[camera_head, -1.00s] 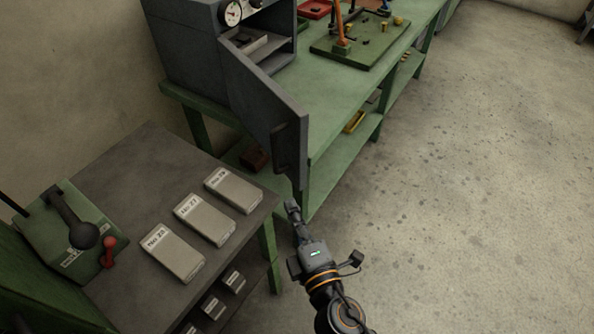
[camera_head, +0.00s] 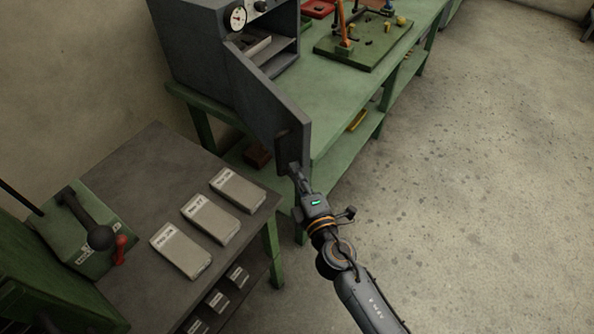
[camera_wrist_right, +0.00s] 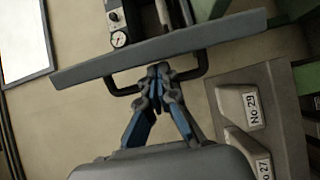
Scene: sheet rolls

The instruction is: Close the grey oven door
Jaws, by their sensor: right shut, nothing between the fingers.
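The grey oven (camera_head: 215,45) stands on the green bench with its grey door (camera_head: 262,100) swung wide open toward me. My right gripper (camera_head: 295,172) is at the door's free edge, by the handle. In the right wrist view the gripper (camera_wrist_right: 158,72) is shut, with its fingertips at the dark bar handle (camera_wrist_right: 190,74), on the handle's side of the door panel (camera_wrist_right: 160,52). Nothing is between the fingers. I cannot tell whether the tips touch the handle or door. My left gripper is not in view.
A dark table (camera_head: 140,180) at the left holds several labelled boxes (camera_head: 210,219) and a green lever device (camera_head: 85,235). A green board with tools (camera_head: 365,40) lies on the bench (camera_head: 340,85). The floor at right (camera_head: 480,180) is clear.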

